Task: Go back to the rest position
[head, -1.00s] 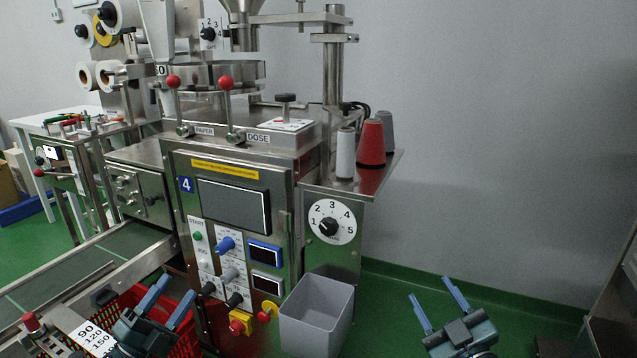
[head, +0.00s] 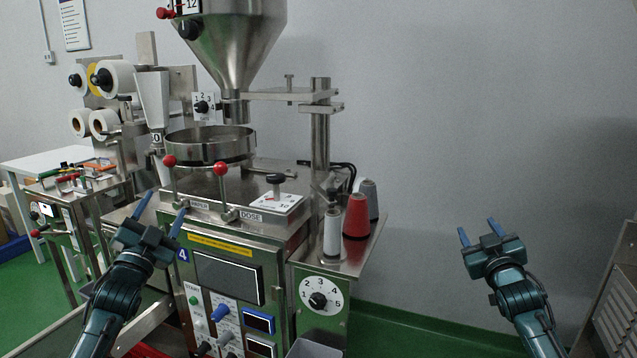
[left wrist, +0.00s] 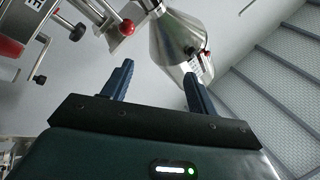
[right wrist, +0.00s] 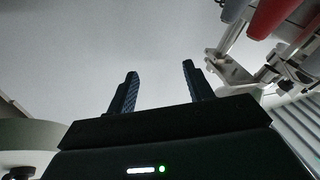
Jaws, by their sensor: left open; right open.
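My left gripper (head: 160,219) is open and empty, raised in front of the left part of the teabag machine (head: 265,232) in the head view. Its two blue fingers stand apart in the left wrist view (left wrist: 158,84), with the steel hopper beyond them. My right gripper (head: 478,236) is open and empty in front of the bare grey wall, right of the machine. Its fingers also stand apart in the right wrist view (right wrist: 160,88). Neither gripper appears to touch anything.
The steel hopper (head: 236,45) rises above the machine. Levers with red knobs (head: 220,168) stand near my left gripper. White, red and grey thread spools (head: 356,215) stand on the machine's right shelf. The space around my right gripper is clear.

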